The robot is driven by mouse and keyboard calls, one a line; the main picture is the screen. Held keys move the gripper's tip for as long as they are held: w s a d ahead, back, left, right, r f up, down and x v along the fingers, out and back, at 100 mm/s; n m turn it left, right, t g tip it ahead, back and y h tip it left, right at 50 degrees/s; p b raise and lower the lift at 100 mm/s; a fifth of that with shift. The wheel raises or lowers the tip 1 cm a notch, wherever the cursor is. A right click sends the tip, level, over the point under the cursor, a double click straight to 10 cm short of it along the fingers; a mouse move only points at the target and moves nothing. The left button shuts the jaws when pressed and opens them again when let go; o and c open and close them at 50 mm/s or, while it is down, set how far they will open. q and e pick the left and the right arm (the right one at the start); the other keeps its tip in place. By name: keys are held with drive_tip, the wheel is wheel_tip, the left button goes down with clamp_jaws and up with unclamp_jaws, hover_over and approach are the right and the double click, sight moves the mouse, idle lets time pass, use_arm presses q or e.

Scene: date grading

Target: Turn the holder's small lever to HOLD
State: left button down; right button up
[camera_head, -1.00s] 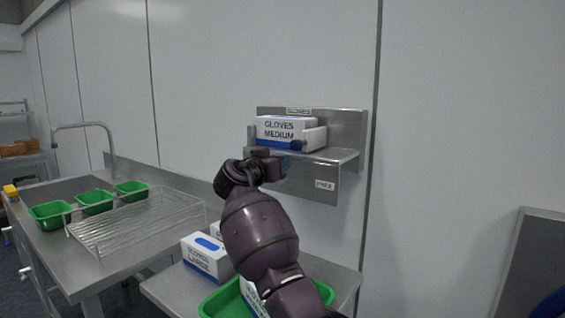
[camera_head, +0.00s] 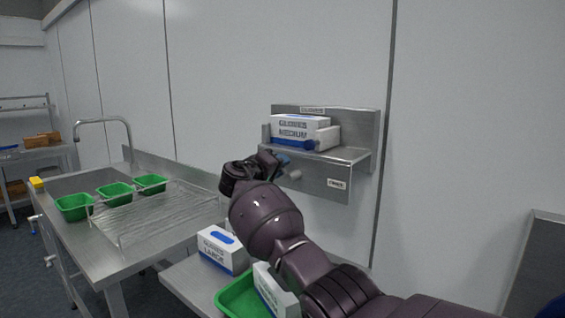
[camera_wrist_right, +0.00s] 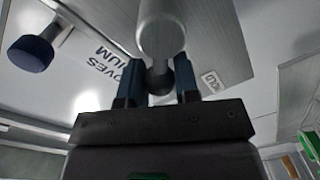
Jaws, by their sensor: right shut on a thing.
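The steel glove holder (camera_head: 355,154) is on the wall and carries a white box marked GLOVES MEDIUM (camera_head: 298,127). My right gripper (camera_head: 281,161) is at the holder's lower left front. My left gripper is out of view.
A dark blue knob (camera_wrist_right: 31,53) stands beside the box. Below are a box marked LARGE (camera_head: 222,250), a green tray (camera_head: 236,296) and another white box (camera_head: 275,290). A steel sink table (camera_head: 150,250) with green trays and a wire rack stands at left.

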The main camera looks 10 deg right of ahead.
drive_tip(key=n, duration=0.2)
drive_tip(key=f+n, duration=0.1)
drive_tip(key=shift+w+a+n, duration=0.2)
drive_tip(key=shift+w+n, duration=0.1)
drive_tip(key=shift+w+a+f+n+p, duration=0.1)
drive_tip(key=shift+f+n+p, duration=0.25)
drive_tip(key=shift+n, duration=0.65)
drive_tip(key=shift+w+f+n+p, duration=0.1)
drive_tip(key=shift+f+n, duration=0.45)
drive_tip(key=shift+n, duration=0.45)
drive_tip(key=shift+f, duration=0.1)
drive_tip(key=o, duration=0.9)
drive_tip(key=shift+s+a, duration=0.1)
drive_tip(key=shift+s, duration=0.05)
